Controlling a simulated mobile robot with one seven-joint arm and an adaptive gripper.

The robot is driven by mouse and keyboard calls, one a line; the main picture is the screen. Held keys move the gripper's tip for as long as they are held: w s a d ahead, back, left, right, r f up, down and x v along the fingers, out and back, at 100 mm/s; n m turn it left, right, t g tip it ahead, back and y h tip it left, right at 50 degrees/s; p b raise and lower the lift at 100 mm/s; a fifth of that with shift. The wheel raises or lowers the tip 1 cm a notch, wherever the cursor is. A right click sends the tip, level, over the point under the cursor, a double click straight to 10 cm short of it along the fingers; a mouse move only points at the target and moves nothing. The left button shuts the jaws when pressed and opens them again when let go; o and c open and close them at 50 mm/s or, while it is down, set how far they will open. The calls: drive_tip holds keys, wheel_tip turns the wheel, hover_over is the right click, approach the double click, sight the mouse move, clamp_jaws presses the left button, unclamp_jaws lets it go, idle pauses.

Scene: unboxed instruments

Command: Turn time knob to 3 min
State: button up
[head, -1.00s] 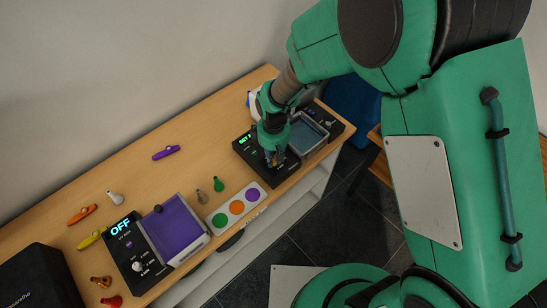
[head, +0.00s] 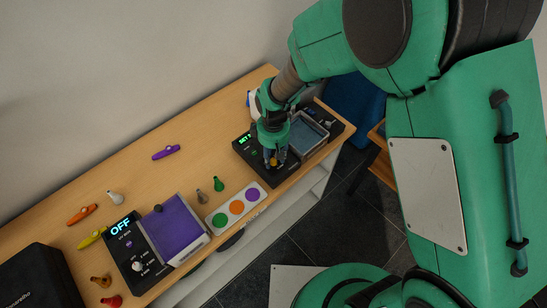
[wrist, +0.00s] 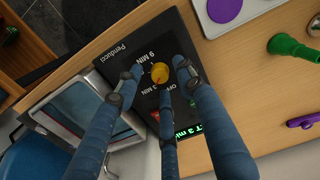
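The yellow time knob (wrist: 160,74) sits on a black control panel (wrist: 150,42) in the wrist view. White marks beside it read "9 MIN" and "OFF", and part of another mark is hidden by a finger. A green display (wrist: 189,134) reads about "SET 3 min", partly covered. My gripper (wrist: 161,77) has its blue fingers spread around the knob, with small gaps visible on both sides. Contact of the middle finger cannot be told. In the head view, my gripper (head: 275,160) points down over the black panel (head: 250,157), and the knob (head: 273,162) shows between the fingers.
A glass-covered basin (head: 308,134) adjoins the panel at right. To the left lie a card with coloured dots (head: 237,208), a green whistle-like piece (head: 218,184), and a second device with purple lid (head: 172,228) and "OFF" display. The back middle of the table is mostly clear.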

sight(274, 160)
wheel_tip(274, 160, up, 11)
idle(0.5)
drive_tip(key=shift+r, duration=0.1)
idle(0.4)
drive_tip(key=s+d+r+m+t+b, duration=0.1)
drive_tip(key=s+d+r+m, duration=0.2)
drive_tip(key=d+r, duration=0.4)
drive_tip(key=s+d+r+m+t+b, duration=0.2)
drive_tip(key=d+r, duration=0.5)
drive_tip(key=r, duration=0.1)
drive_tip(key=s+d+r+m+t+b, duration=0.1)
drive_tip(key=s+d+r+m, duration=0.2)
drive_tip(key=s+d, duration=0.2)
drive_tip(key=s+d+r+m+t+b, duration=0.1)
drive_tip(key=s+d+r+m, duration=0.1)
drive_tip(key=s+d, duration=0.3)
drive_tip(key=s+m, duration=0.1)
drive_tip(key=s, duration=0.3)
drive_tip(key=shift+s+r+t, duration=0.3)
drive_tip(key=shift+r, duration=0.1)
idle(1.7)
